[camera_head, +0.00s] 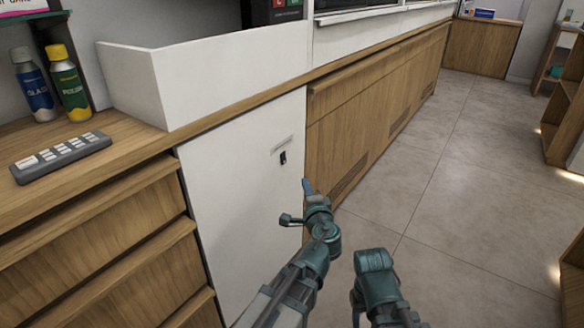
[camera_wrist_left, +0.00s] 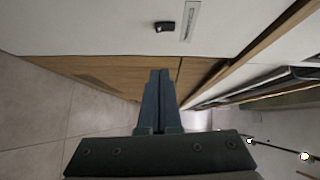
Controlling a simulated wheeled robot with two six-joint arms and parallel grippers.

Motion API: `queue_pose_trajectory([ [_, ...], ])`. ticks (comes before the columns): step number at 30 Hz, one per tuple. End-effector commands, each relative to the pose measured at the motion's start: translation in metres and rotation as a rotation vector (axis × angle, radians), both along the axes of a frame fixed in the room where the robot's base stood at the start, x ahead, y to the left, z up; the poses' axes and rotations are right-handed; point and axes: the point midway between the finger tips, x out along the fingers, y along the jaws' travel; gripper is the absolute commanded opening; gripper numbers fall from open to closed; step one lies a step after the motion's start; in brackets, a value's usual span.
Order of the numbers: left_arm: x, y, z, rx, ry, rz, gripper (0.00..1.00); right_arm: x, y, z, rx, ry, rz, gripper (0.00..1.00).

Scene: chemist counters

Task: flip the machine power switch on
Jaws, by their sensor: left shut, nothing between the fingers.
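The machine power switch (camera_head: 283,158) is a small black rocker on a white front panel (camera_head: 235,190), below a thin grey label strip (camera_head: 282,145). The switch also shows in the left wrist view (camera_wrist_left: 164,27), near the top, beside the label strip (camera_wrist_left: 190,22). My left gripper (camera_head: 307,186) is shut and empty, below and to the right of the switch in the head view, apart from it. Its shut fingers (camera_wrist_left: 159,88) point toward the panel in the left wrist view. Whether the switch is on or off cannot be told. My right gripper is not clearly in view.
A wooden counter with drawers (camera_head: 95,255) stands at the left, holding a grey remote-like strip (camera_head: 62,156) and two bottles, one blue (camera_head: 34,85) and one yellow-green (camera_head: 69,85). Wooden cabinets (camera_head: 375,100) continue to the right of the panel. The tiled floor (camera_head: 470,200) is clear.

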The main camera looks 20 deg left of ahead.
Motion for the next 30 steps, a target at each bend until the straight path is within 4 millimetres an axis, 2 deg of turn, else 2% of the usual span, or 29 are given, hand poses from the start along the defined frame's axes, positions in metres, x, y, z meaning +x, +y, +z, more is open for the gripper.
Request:
queue_pose_trajectory([
  [4,0.004,0.002,-0.001,-0.001,0.001,0.001,0.00,0.000,0.000,-0.001,0.000,0.000,0.000,0.50],
  [8,0.019,0.008,-0.003,-0.002,0.000,0.003,0.00,0.000,0.000,-0.002,0.000,0.000,0.000,0.50],
  [21,0.097,0.045,-0.010,-0.002,0.001,0.004,0.00,0.000,0.000,-0.010,0.000,0.000,-0.003,0.50],
  [25,0.099,0.064,-0.013,-0.002,0.001,0.004,0.00,0.000,0.000,-0.012,0.000,0.000,-0.003,0.50],
  [30,0.103,0.076,-0.014,-0.002,0.002,0.003,0.00,0.000,0.000,-0.013,0.000,0.000,-0.004,0.50],
])
